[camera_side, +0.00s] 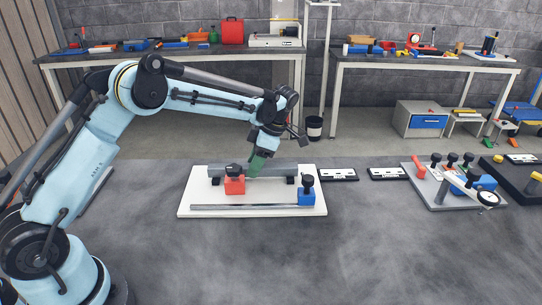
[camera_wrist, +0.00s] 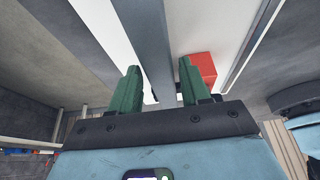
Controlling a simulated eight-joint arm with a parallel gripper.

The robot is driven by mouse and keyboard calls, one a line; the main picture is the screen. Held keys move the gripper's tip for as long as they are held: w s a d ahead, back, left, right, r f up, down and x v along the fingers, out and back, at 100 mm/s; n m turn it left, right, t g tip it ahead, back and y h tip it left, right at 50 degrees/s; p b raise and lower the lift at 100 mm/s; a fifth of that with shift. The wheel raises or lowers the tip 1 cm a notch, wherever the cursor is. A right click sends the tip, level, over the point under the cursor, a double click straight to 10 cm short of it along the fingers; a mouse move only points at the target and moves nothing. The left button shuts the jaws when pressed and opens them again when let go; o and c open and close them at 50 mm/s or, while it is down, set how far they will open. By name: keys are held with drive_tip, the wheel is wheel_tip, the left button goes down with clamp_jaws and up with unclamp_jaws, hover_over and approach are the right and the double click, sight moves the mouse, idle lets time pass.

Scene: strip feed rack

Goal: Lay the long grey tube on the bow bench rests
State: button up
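The long grey tube (camera_side: 285,171) lies level along the back of a white board (camera_side: 194,201), left to right in the side view. Two small black supports (camera_side: 290,180) show just under its front edge; I cannot tell whether the tube touches them. My gripper (camera_side: 257,162) points down over the tube's middle. In the wrist view my gripper (camera_wrist: 160,80) has its two green fingers apart, with the tube (camera_wrist: 150,40) running between them and narrow gaps showing beside it. The tube's contact with the fingers is not clear.
A red block (camera_side: 235,186) with a black knob stands in front of the tube. A blue block (camera_side: 306,196) with a black knob is at the board's right end. A thin rail (camera_side: 250,207) runs along the front. A fixture plate (camera_side: 437,195) lies farther right; the front table is clear.

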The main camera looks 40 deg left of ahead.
drive_tip(key=shift+o, duration=0.7)
drive_tip(key=shift+r, duration=0.25)
drive_tip(key=d+r+m+t, duration=0.35)
drive_tip(key=r+m, duration=0.35)
drive_tip(key=r, duration=0.8)
drive_tip(key=s+d+f+m+t+h, duration=0.1)
drive_tip(key=s+f+m+t, duration=0.1)
drive_tip(key=s+m, duration=0.7)
drive_tip(key=s+d+f+m+t+h, duration=0.2)
drive_tip(key=s+m+t, duration=0.3)
drive_tip(key=s+m, duration=0.4)
drive_tip(key=shift+f+m, duration=0.65)
drive_tip(key=shift+m, duration=0.35)
